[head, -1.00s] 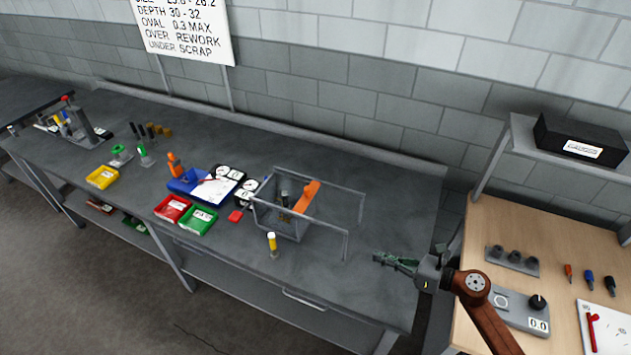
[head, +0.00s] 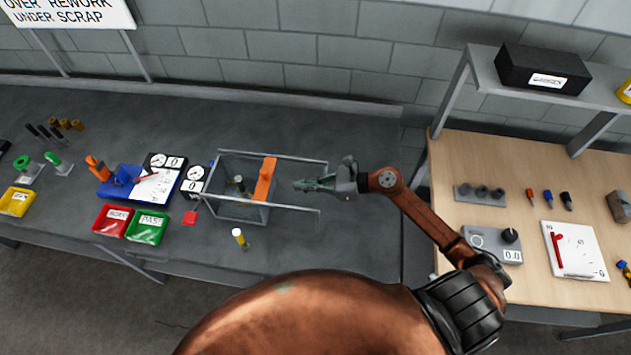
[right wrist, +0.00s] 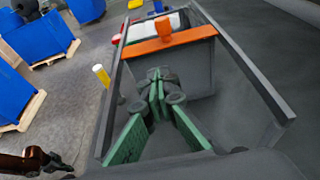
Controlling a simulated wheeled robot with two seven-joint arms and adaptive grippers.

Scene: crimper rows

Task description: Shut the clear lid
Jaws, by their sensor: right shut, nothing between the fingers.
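A clear box (head: 228,208) with grey edges stands on the grey bench. An orange bar with a raised tab (head: 265,180) lies across its right side; it also shows in the right wrist view (right wrist: 167,43). Two grey rails (head: 298,158) run from the box out to the right. The clear lid's panel is hard to make out, so I cannot tell its exact position. My right gripper (head: 300,185) is shut and empty, between the rails, a little right of the orange bar. Its green fingers (right wrist: 155,88) point toward the bar.
A wooden table (head: 500,160) with a shelf is at right.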

